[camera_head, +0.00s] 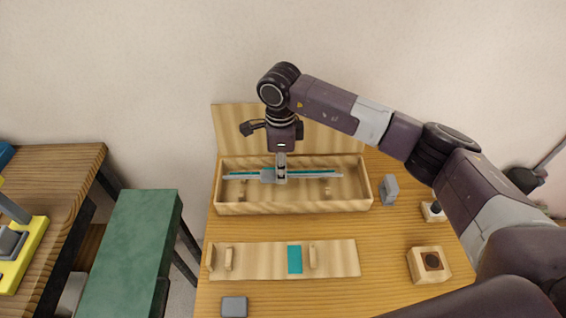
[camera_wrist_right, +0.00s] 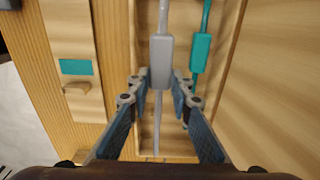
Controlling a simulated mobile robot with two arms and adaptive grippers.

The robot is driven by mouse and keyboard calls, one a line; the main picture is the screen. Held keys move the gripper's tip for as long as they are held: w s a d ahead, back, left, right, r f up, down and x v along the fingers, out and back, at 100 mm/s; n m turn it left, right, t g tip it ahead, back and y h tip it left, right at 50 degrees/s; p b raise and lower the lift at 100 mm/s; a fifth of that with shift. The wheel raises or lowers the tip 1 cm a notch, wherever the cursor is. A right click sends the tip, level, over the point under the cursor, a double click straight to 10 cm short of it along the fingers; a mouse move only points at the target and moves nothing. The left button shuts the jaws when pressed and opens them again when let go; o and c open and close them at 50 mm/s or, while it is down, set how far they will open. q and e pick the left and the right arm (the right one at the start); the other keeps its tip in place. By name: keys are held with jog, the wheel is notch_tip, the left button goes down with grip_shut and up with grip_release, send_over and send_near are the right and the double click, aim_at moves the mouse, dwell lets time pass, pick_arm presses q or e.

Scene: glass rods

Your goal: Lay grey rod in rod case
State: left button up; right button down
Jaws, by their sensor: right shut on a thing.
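The grey rod (camera_head: 310,177) has a block-shaped grip in its middle and lies lengthwise within the walls of the wooden rod case (camera_head: 290,207). My right gripper (camera_head: 281,178) points down into the case and is shut on the grey rod's block, which shows between the fingertips in the right wrist view (camera_wrist_right: 162,62). I cannot tell whether the rod rests on the supports inside. A teal rod (camera_head: 325,171) lies parallel behind it in the case, and it also shows in the right wrist view (camera_wrist_right: 201,52). My left gripper is not in view.
The case's raised lid (camera_head: 335,132) stands behind it. In front lies a wooden board (camera_head: 340,258) with upright supports and a teal patch (camera_head: 295,259).

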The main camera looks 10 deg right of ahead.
jog(key=shift+f+b, duration=0.3)
jog(key=shift+f, duration=0.35)
notch_tip(320, 180, down, 5)
jog(key=b, duration=0.3)
jog(key=shift+f, duration=0.25)
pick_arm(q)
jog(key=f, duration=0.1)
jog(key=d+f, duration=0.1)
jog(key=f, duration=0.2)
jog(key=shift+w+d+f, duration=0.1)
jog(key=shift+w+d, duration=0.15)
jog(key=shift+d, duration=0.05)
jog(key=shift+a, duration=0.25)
